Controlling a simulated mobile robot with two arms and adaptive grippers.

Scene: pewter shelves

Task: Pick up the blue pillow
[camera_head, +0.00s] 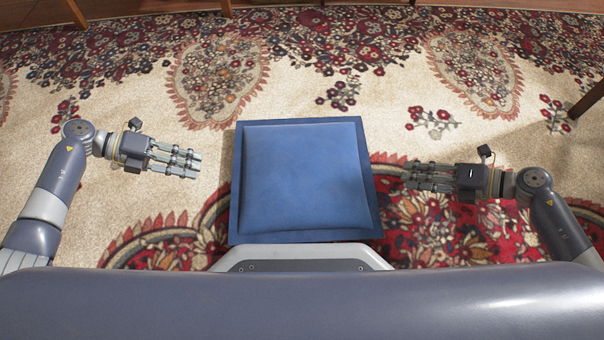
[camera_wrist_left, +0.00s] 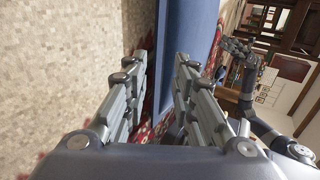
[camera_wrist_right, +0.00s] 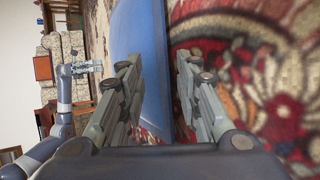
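The blue pillow (camera_head: 305,178) is square with a darker flat border and lies in front of my base in the head view. My left gripper (camera_head: 198,163) is just left of the pillow, fingers pointing at its left edge, with a gap between. The pillow's underside is hidden.
A patterned red and cream rug (camera_head: 400,70) covers the floor. Furniture legs stand at the far edge (camera_head: 75,14) and at the right edge (camera_head: 590,98). The rug around the pillow is clear apart from my arms.

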